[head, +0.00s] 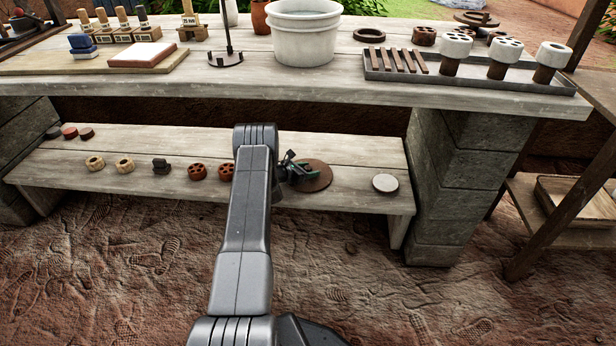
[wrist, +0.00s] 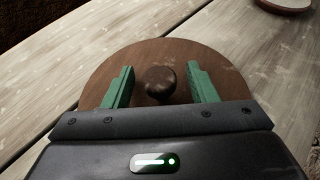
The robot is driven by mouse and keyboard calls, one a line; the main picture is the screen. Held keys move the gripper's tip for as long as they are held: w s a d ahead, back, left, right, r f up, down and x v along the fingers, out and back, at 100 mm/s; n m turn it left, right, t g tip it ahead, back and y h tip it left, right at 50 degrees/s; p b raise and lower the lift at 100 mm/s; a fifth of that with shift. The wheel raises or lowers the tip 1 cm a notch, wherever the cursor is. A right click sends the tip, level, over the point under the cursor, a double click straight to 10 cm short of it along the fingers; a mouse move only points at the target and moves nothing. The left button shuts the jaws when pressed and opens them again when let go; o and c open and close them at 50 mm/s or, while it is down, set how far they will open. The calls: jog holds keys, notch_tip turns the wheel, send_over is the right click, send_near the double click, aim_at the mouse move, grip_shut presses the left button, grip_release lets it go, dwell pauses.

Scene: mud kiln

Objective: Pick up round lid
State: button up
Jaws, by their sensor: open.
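The round lid (head: 318,183) is a flat brown wooden disc lying on the lower bench shelf, right of my arm in the head view. In the wrist view the lid (wrist: 205,60) fills the middle, with a dark round knob (wrist: 160,81) at its centre. My gripper (wrist: 160,88) is open, its two green fingers on either side of the knob with a gap on each side. In the head view my gripper (head: 293,172) is over the left part of the lid and hides some of it. I cannot tell how high the fingertips are above the lid.
A pale round disc (head: 385,183) lies to the right on the lower shelf (head: 350,150). Red-brown perforated pieces (head: 226,173) stand left of my arm. The upper bench (head: 200,90) overhangs behind, with a white bucket (head: 303,35) on it. A block pillar (head: 455,190) stands at right.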

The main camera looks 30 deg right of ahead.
aim_at(308, 167)
jog(key=shift+c, duration=0.4)
jog(key=c, duration=0.8)
jog(key=shift+c, duration=0.2)
notch_tip(308, 167, up, 10)
jog(key=p, duration=0.3)
